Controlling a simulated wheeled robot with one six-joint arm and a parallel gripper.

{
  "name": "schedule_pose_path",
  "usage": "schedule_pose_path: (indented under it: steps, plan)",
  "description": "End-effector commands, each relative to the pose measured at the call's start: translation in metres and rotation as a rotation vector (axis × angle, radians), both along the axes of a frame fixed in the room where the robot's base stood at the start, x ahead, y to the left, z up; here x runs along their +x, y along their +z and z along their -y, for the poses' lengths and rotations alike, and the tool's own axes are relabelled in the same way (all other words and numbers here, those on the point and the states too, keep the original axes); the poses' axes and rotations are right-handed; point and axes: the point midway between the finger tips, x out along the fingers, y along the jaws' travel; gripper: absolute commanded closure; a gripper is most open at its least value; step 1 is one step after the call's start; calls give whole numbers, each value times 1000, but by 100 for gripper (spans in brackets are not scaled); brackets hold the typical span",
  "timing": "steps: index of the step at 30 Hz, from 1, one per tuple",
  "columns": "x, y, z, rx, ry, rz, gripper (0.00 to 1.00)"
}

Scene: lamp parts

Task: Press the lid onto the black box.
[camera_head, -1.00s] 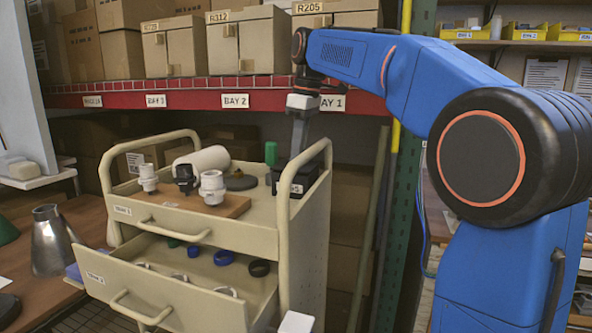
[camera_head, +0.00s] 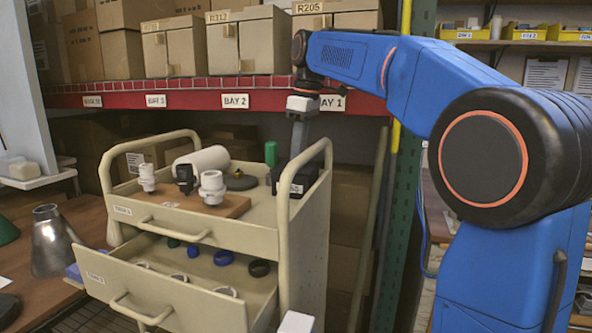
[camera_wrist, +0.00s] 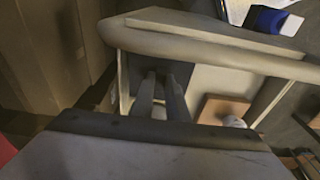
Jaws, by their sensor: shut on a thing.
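The black box (camera_head: 307,177) stands at the right end of the cart's top, partly hidden by the cart's curved handle. My gripper (camera_head: 298,153) reaches straight down onto it from above. In the wrist view my gripper (camera_wrist: 160,76) has its two fingers close together over the dark top of the box (camera_wrist: 135,82), shut on a dark part between the tips. That part looks like the lid. The lid and the box are both dark, so I cannot tell where one ends, or whether a gap lies between them.
The cart's handle (camera_head: 318,150) passes close beside my gripper. A green cylinder (camera_head: 271,154) stands left of the box. A wooden board (camera_head: 228,206) with white and black fittings lies farther left. The open drawer (camera_head: 215,277) below holds several rings.

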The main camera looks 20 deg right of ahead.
Motion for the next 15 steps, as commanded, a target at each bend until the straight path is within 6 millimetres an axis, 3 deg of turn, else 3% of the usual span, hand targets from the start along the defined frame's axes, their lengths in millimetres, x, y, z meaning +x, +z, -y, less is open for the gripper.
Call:
schedule_pose_path:
  steps: [14, 15]
  plan:
    - [0, -3, 0, 0, 0, -1, 100]
    - [0, -3, 0, 0, 0, -1, 82]
